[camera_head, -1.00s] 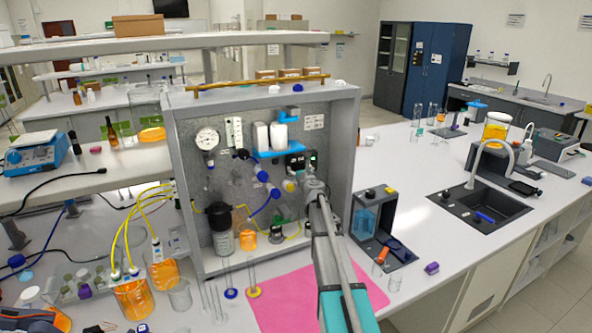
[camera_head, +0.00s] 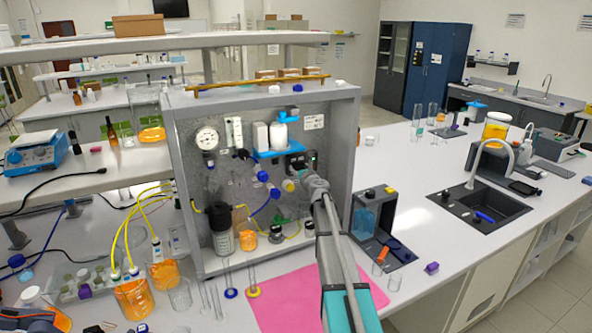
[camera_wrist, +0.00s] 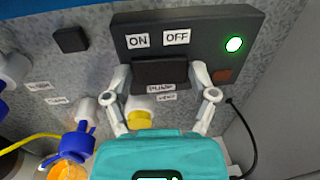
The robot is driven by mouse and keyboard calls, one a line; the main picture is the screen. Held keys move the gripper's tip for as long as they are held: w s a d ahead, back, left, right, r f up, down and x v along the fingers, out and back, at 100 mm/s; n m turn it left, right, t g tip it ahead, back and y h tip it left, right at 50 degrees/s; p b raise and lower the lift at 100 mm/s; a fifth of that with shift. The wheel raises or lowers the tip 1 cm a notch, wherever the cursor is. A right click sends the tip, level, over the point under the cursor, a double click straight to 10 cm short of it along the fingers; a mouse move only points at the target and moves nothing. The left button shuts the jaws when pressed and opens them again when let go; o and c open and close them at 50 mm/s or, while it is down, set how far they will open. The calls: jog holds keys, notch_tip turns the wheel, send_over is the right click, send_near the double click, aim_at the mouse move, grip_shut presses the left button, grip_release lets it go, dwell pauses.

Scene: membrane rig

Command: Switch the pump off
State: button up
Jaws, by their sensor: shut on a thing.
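The dark pump switch box (camera_wrist: 225,35) is on the grey panel, with ON and OFF labels side by side. Its round green light (camera_wrist: 234,44) is lit. Below the labels, a black switch handle (camera_wrist: 160,72) sits between the two fingers of my gripper (camera_wrist: 161,80), which is shut on it. The handle stands below both labels, and I cannot tell which side it is set to. In the head view the switch box (camera_head: 297,160) is small, partly hidden by my gripper (camera_head: 304,178).
A black cable (camera_wrist: 243,130) runs down at the right. The rig's side wall (camera_head: 343,150) stands close on the right. A pink mat (camera_head: 285,300) lies below.

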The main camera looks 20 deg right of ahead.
jog(key=shift+w+d+n+y, duration=0.1)
jog(key=shift+d+n+y, duration=0.1)
jog(key=shift+n+y, duration=1.05)
jog(key=shift+m+y, duration=0.25)
jog(key=o, duration=1)
jog(key=shift+o, duration=0.2)
jog(key=s+d, duration=0.1)
jog(key=s, duration=1.1)
jog(key=shift+d, duration=0.15)
